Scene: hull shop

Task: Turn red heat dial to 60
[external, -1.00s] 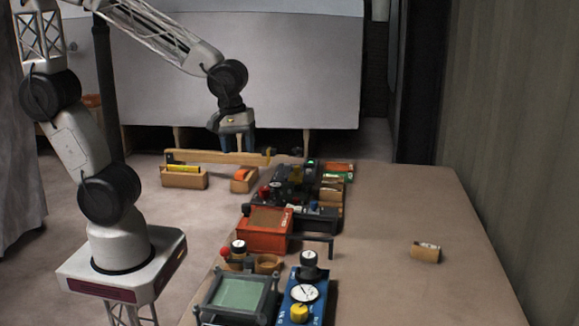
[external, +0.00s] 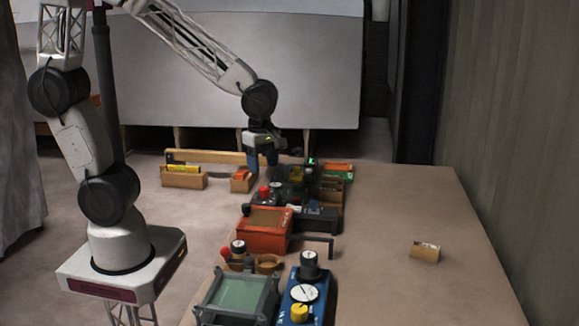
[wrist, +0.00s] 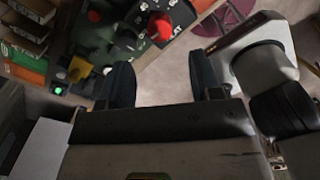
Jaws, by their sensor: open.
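The red dial (wrist: 160,25) stands on a dark panel near the top middle of the wrist view, with partly visible white lettering beside it. In the external view a small red knob (external: 264,192), which looks like the same dial, sits at the left of the dark equipment. My gripper (external: 263,164) is above and behind that equipment, pointing down. In the wrist view my gripper (wrist: 160,78) has its two dark fingers wide apart with nothing between them. The dial is apart from the fingers. Its setting is too small to read.
A lit green lamp (wrist: 58,90) and a yellow part (wrist: 77,68) are near the left finger. An orange box (external: 264,231) and a blue gauge unit (external: 296,303) stand nearer the camera. The right of the table (external: 390,210) is mostly clear.

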